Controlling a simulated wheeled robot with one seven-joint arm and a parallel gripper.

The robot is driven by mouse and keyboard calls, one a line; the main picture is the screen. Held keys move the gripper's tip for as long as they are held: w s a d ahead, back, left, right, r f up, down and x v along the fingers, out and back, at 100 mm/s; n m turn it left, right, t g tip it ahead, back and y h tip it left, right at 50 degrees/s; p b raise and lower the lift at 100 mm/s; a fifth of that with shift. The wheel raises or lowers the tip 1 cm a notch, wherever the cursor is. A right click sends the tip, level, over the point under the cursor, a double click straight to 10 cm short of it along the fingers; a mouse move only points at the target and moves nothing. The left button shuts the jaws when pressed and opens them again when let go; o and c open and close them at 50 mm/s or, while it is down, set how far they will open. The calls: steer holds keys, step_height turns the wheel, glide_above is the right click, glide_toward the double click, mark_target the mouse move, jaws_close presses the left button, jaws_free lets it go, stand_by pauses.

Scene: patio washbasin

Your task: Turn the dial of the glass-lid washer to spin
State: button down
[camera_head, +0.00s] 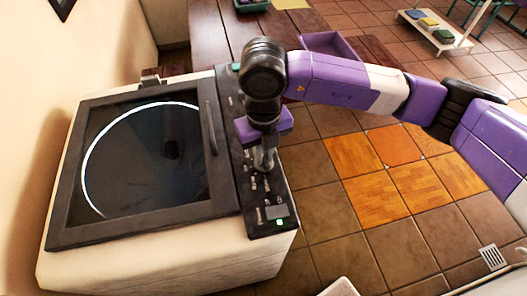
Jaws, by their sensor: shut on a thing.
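The glass-lid washer (150,262) stands at the left, a cream box with a dark-framed glass lid (130,165) that is closed. Its black control panel (281,229) runs along the right side of the top, with pale markings and a small lit green light near the front end. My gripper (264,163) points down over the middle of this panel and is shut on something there. The dial is hidden under my gripper, so its setting cannot be read. My purple and white arm reaches in from the right.
A brown table (220,32) stands behind the washer, with a purple tray (330,45) at its right. A low white stand (435,32) with coloured blocks is at the back right. A wall is close on the left. The tiled floor (330,235) right of the washer is mostly clear.

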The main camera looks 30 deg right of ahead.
steer(key=shift+f+n+b, duration=0.15)
steer(key=shift+n+b, duration=0.15)
steer(key=shift+b, duration=0.4)
steer(key=n+b, duration=0.2)
steer(key=b, duration=0.1)
steer(key=shift+f, duration=0.2)
steer(key=n+b, duration=0.4)
steer(key=b, duration=0.3)
steer(key=n+b, duration=0.4)
steer(key=b, duration=0.2)
steer(key=shift+a+n, duration=0.1)
steer(key=shift+n, duration=0.3)
steer(key=n+b, duration=0.1)
steer(key=n, duration=0.1)
steer(key=n+b, duration=0.2)
steer(key=shift+s+r+b, duration=0.1)
steer(key=shift+r+b, duration=0.2)
steer(key=shift+n, duration=0.3)
steer(key=c, duration=1.4)
jaws_free()
steer(key=shift+c, duration=0.2)
